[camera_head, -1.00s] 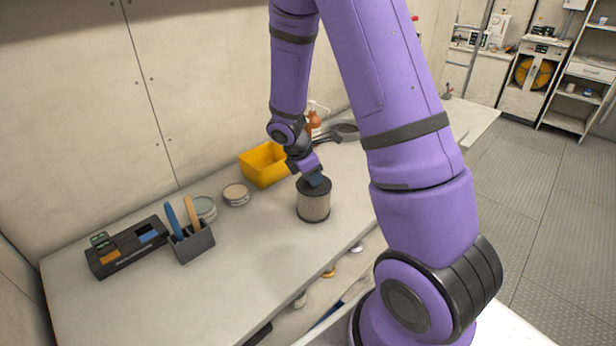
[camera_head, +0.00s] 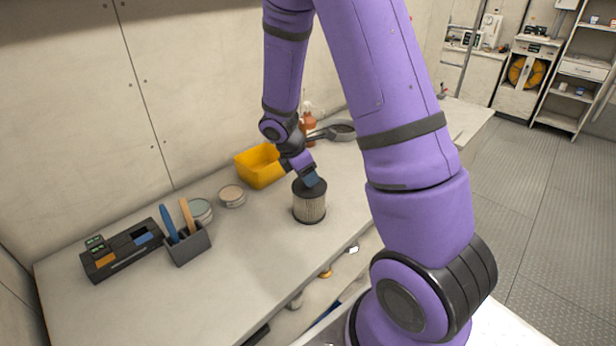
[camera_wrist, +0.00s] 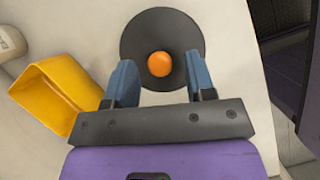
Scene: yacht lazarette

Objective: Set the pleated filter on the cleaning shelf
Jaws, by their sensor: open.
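The pleated filter (camera_head: 310,205) stands upright on the white worktop, a pale pleated cylinder with a dark top and base. In the wrist view its round dark top (camera_wrist: 183,26) shows from above, with an orange knob (camera_wrist: 160,64) in the middle. My gripper (camera_head: 311,181) is right over the filter's top. In the wrist view my gripper (camera_wrist: 160,80) is open, with one blue finger on each side of the orange knob and a gap to it. I cannot tell which surface is the cleaning shelf.
A yellow bin (camera_head: 259,168) stands just left of the filter. Tins (camera_head: 232,196), a brush holder (camera_head: 188,246) and a black tray (camera_head: 121,252) are further left. The front worktop is clear.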

